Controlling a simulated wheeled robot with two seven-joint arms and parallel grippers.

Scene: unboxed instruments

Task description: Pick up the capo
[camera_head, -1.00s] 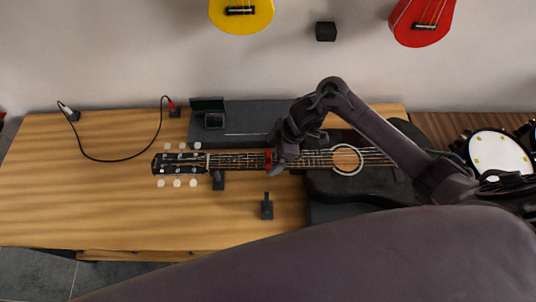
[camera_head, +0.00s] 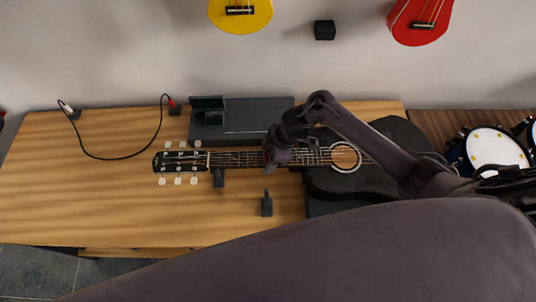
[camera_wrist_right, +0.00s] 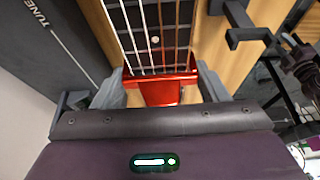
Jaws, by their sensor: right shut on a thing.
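The red capo (camera_wrist_right: 162,92) sits across the strings of the black guitar's neck (camera_head: 235,159), which lies over the table. In the right wrist view it is between the two grey fingers of my right gripper (camera_wrist_right: 160,86), which are shut on it. In the head view my right gripper (camera_head: 271,158) is over the neck and mostly hides the capo. The capo still appears to be at the neck and strings. My left gripper is not in view.
A small black stand (camera_head: 218,178) is by the neck, and another black piece (camera_head: 266,206) stands in front. A dark box (camera_head: 260,115) lies behind the guitar. A black cable (camera_head: 130,157) curves at the left. The table's front left is clear.

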